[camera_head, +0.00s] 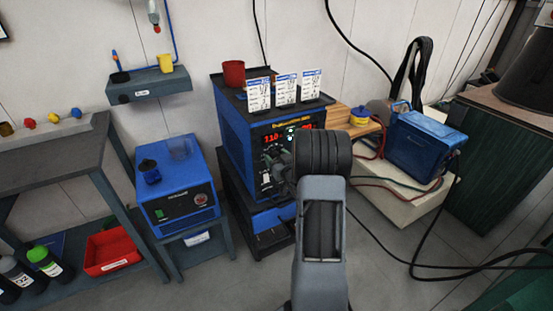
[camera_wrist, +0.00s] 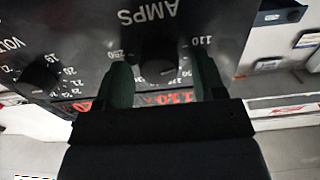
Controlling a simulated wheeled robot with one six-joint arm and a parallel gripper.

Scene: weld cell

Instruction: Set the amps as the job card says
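The blue and black welder (camera_head: 233,130) stands against the wall in the head view, its front panel partly hidden behind my arm. Its red display starts with 110. The wrist view shows the panel upside down, with the dark AMPS knob (camera_wrist: 160,52) between scale marks 110 and 250, and red digits (camera_wrist: 175,99) reading 110. My gripper (camera_wrist: 160,62) is open, one finger on each side of the AMPS knob, with a gap showing on both sides. Three white cards (camera_head: 286,88) stand on top of the welder; their print is too small to read.
A VOLTS knob (camera_wrist: 40,75) sits beside the AMPS scale. A red cup (camera_head: 234,73) stands on the welder. Left of it are a smaller blue machine (camera_head: 180,195) and a bench (camera_head: 50,150). A blue box (camera_head: 425,145) with cables stands right. Loose cable crosses the floor.

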